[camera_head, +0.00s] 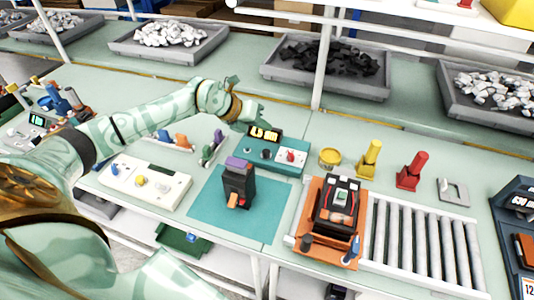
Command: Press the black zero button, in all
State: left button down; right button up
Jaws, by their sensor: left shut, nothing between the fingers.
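A teal tester box (259,146) stands at the back of the bench, with a lit yellow display (264,133) on its upper face. A small dark button (265,154) sits low on its front, left of a white panel with a red switch (290,156). I cannot make out any label on the button. My left gripper (258,119) is shut and empty, just behind and above the display's left part; I cannot tell whether it touches the box. My right gripper is not in view.
A black breaker with a purple top (239,180) stands on a teal mat (210,208) in front of the tester. An orange fixture (322,250) holds another black device beside rollers (420,245). A white panel (145,182) lies left. Yellow (369,158) and red (411,170) stamps stand right.

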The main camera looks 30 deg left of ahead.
pick_arm(q)
jog(key=b, duration=0.4)
send_over(263, 156)
notch_tip(263, 156, down, 6)
jog(key=shift+a+r, duration=0.1)
jog(key=shift+r, duration=0.15)
jog(key=shift+f, duration=0.8)
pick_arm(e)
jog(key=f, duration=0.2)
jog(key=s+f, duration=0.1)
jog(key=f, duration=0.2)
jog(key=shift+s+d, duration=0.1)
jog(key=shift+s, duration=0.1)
pick_arm(q)
jog(key=shift+f, duration=0.15)
jog(key=shift+f, duration=0.25)
jog(key=shift+f+b, duration=0.4)
jog(key=shift+f, duration=0.15)
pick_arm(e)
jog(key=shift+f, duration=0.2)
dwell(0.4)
pick_arm(q)
jog(key=shift+r, duration=0.1)
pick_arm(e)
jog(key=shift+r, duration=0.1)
pick_arm(q)
jog(key=shift+r+p, duration=0.85)
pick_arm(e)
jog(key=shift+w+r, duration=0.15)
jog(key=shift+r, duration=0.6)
